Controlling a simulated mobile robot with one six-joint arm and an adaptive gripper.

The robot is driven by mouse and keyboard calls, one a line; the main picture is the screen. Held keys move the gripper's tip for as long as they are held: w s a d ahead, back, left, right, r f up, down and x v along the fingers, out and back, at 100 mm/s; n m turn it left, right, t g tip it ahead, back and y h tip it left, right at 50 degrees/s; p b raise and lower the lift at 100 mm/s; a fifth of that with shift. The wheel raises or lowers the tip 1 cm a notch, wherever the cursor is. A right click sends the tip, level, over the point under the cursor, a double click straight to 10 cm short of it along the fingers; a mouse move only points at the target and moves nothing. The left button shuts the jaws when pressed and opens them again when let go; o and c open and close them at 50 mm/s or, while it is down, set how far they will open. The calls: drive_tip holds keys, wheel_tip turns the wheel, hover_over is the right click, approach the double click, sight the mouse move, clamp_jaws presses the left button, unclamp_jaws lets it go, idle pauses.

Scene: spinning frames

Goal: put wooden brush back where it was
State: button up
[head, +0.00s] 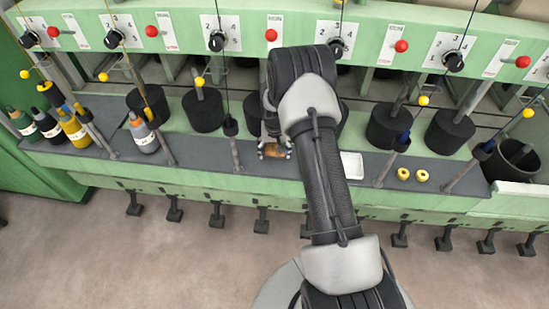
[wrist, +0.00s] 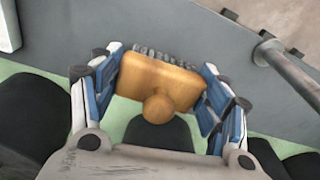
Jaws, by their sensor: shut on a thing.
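The wooden brush (wrist: 162,80) is an orange-brown block with a round knob and grey bristles along its far edge. In the wrist view it sits between the blue-padded fingers of my gripper (wrist: 158,88), which is shut on it. In the head view the brush (head: 273,150) shows small between the fingertips of my gripper (head: 275,152), over the grey shelf (head: 240,160) of the green machine. I cannot tell whether the bristles touch the shelf.
Several bottles (head: 75,130) stand on the shelf at the left. Black cylinders (head: 203,110) line the back, and slanted metal rods (head: 235,155) rise near the brush. A white tray (head: 352,165) and two yellow rings (head: 412,174) lie to the right.

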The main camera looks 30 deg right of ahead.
sight(275, 145)
drive_tip(key=shift+f+b, duration=0.5)
drive_tip(key=shift+f, duration=1.05)
drive_tip(key=shift+f, duration=0.15)
drive_tip(key=o, duration=1)
drive_tip(key=shift+o, duration=0.2)
drive_tip(key=r+p, duration=0.1)
drive_tip(key=r, duration=0.3)
drive_tip(key=s+r+p, duration=0.1)
drive_tip(key=r, duration=0.3)
drive_tip(key=r+p, duration=0.2)
drive_tip(key=r, duration=0.2)
drive_tip(key=shift+s+a+r, duration=0.1)
drive_tip(key=shift+s+a, duration=0.05)
drive_tip(key=shift+a, duration=0.2)
